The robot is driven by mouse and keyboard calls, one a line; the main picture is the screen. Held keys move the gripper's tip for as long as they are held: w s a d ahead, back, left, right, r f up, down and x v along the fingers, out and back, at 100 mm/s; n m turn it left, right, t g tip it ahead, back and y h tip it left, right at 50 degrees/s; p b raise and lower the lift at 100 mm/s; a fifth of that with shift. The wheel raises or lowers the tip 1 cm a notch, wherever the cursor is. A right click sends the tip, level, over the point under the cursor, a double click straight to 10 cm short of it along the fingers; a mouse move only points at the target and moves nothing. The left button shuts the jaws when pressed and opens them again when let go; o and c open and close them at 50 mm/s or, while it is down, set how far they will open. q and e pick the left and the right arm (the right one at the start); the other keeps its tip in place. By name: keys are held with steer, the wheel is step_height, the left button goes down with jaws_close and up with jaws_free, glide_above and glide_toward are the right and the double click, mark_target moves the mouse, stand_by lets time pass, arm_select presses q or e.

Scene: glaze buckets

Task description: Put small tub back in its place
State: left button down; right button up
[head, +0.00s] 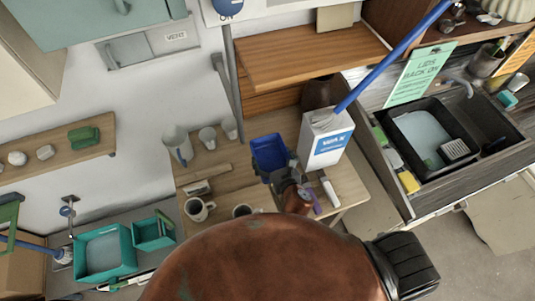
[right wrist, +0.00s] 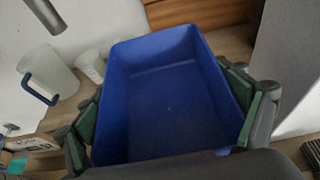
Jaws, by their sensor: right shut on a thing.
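The small tub (head: 268,151) is blue, rectangular and open-topped, and it looks empty. In the head view it is over the wooden table, left of a white carton, and looks tilted. My right gripper (head: 283,174) is shut on it. In the right wrist view the tub (right wrist: 165,95) fills the middle, with the green pads of my right gripper (right wrist: 168,112) against its two sides. I cannot tell whether its base touches the table. My left gripper is not in view.
A white carton (head: 325,138) stands close right of the tub. A white jug (head: 178,145), cups and a mug (head: 198,208) stand on the table's left part. A wooden shelf (head: 310,60) is above. Right is a black sink (head: 432,140); teal tubs (head: 104,252) are lower left.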

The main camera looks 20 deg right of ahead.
mark_target(270, 142)
steer(key=w+f, duration=0.1)
steer(key=w, duration=0.1)
steer(key=w+d+f, duration=0.1)
steer(key=w, duration=0.1)
steer(key=w+d+f, duration=0.1)
steer(key=w, duration=0.1)
steer(key=shift+w, duration=0.25)
steer(key=w+f, duration=0.1)
steer(key=w+d+f, duration=0.1)
steer(key=f, duration=0.1)
steer(key=w+f, duration=0.1)
steer(key=f, duration=0.1)
steer(key=shift+w+d+f, duration=0.1)
steer(key=shift+w+d, duration=0.05)
steer(key=shift+w, duration=0.25)
steer(key=shift+w+f+b, duration=0.2)
steer(key=shift+f+b, duration=0.2)
steer(key=shift+f, duration=1.4)
steer(key=shift+d, duration=0.1)
steer(key=shift+f, duration=0.2)
steer(key=o, duration=1.2)
